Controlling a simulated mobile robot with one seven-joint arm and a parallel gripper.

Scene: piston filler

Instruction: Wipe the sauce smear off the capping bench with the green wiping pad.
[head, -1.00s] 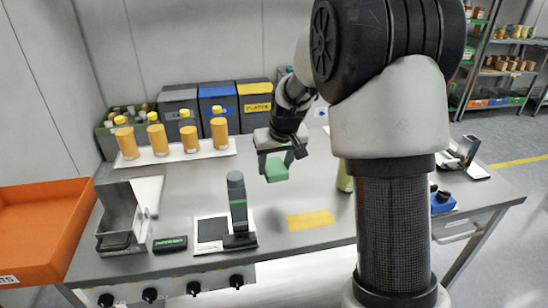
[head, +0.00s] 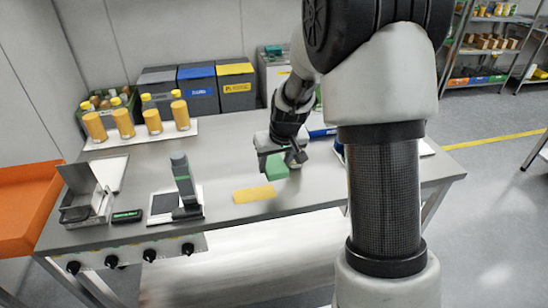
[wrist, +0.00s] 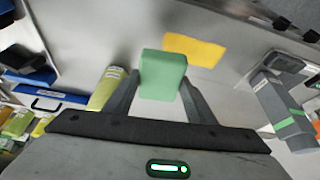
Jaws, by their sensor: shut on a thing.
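My gripper (head: 284,157) is shut on the green wiping pad (head: 278,168). In the wrist view the pad (wrist: 162,75) sits between the two fingers. The sauce smear (head: 254,194) is a flat orange-yellow patch on the grey capping bench (head: 225,160). In the head view the pad is just behind and to the right of the smear. In the wrist view the smear (wrist: 195,50) shows beyond the pad, partly overlapped by it. The pad looks above the bench; I cannot tell the exact gap.
A dark upright device (head: 184,182) stands left of the smear. A yellow-green bottle (wrist: 107,90) stands near my gripper in the wrist view. Filled bottles stand on a white tray (head: 142,138) at the back left. An orange bin (head: 28,215) is at far left.

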